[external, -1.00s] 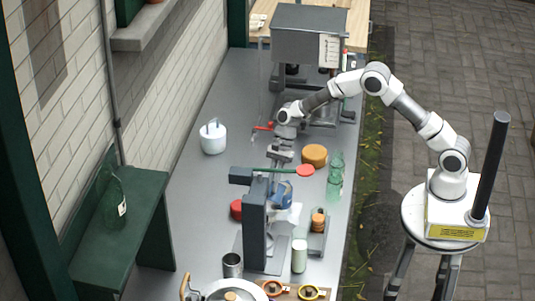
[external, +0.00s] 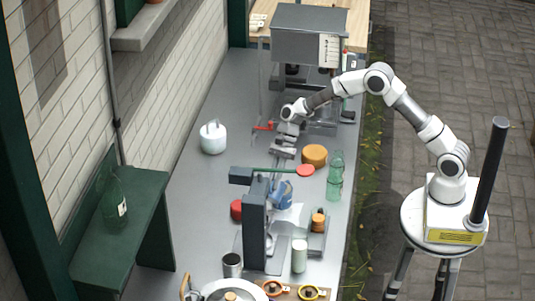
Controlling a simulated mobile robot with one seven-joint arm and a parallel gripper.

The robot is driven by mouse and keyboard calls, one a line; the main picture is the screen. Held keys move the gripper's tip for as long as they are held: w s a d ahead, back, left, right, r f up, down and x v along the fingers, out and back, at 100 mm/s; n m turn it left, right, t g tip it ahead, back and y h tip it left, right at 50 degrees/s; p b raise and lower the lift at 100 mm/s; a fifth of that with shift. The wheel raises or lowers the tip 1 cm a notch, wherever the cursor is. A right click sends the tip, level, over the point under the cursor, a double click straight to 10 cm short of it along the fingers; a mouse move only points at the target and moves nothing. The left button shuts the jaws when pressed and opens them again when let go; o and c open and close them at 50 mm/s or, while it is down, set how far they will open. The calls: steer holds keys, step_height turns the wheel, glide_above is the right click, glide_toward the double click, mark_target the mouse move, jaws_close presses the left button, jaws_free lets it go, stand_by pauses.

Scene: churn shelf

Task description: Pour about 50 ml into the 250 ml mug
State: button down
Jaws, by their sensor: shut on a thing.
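My gripper (external: 284,151) hangs below my wrist over the grey counter (external: 190,205), in front of the grey box-shaped machine. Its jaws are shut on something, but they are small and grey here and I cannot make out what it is. I cannot tell for sure which vessel is the 250 ml mug. A metal cup (external: 232,264) stands at the near end of the counter. A blue vessel (external: 282,196) sits beside the dark upright stand, partly hidden by it. No liquid level can be seen.
The grey machine (external: 308,38) stands behind my gripper, with a red part (external: 263,127) to the gripper's left. A white pot (external: 213,138), orange round block (external: 314,155), green clear bottle (external: 335,177), dark stand (external: 254,230) and pale cylinder (external: 299,256) stand around. The counter's left middle is clear.

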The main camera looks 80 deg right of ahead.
mark_target(271, 189)
steer(key=shift+d+r+y+b, duration=0.3)
steer(key=shift+y+b, duration=0.2)
steer(key=shift+b, duration=0.3)
